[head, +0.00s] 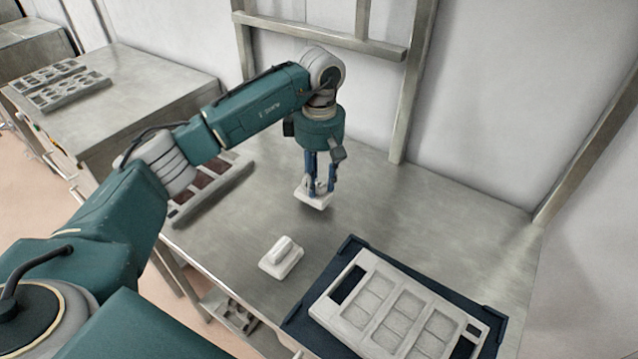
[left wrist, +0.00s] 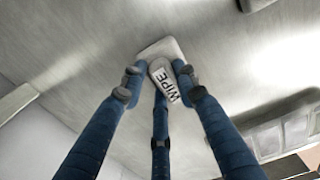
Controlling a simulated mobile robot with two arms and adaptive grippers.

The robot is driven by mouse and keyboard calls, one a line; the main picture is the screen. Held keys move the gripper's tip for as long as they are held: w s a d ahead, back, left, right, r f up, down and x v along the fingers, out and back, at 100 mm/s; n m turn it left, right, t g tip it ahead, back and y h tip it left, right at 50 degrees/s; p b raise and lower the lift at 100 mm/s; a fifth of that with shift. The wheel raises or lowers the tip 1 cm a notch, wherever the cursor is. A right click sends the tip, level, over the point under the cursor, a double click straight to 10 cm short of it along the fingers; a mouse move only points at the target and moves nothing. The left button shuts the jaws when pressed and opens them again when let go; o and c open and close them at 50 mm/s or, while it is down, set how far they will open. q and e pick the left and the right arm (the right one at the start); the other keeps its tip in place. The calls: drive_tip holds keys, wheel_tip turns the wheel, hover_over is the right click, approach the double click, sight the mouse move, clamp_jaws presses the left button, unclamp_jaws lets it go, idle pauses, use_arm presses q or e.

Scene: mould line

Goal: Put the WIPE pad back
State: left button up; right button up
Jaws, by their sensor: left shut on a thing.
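The WIPE pad (head: 315,202) is a small white block with a raised grip, at the middle of the steel table. In the left wrist view its label reads WIPE and its pale base (left wrist: 163,46) shows beyond the fingers. My left gripper (head: 320,186) points down from above, with its blue fingers closed around the pad's grip; they also show in the left wrist view (left wrist: 162,82). I cannot tell whether the pad touches the table or hangs just above it. My right gripper is not in view.
A second white pad (head: 281,257) stands nearer on the table (head: 400,205). A grey mould tray (head: 388,330) lies on a dark blue mat (head: 349,246) at the front right. Another tray (head: 222,184) is partly behind my left arm. The table right of the gripper is clear.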

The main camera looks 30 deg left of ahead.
use_arm(q)
wheel_tip(320, 180, down, 2)
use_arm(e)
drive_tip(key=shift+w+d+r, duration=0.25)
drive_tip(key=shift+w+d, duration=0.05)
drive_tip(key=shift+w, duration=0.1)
use_arm(q)
drive_tip(key=o, duration=0.6)
drive_tip(key=shift+f, duration=0.15)
drive_tip(key=o, duration=0.4)
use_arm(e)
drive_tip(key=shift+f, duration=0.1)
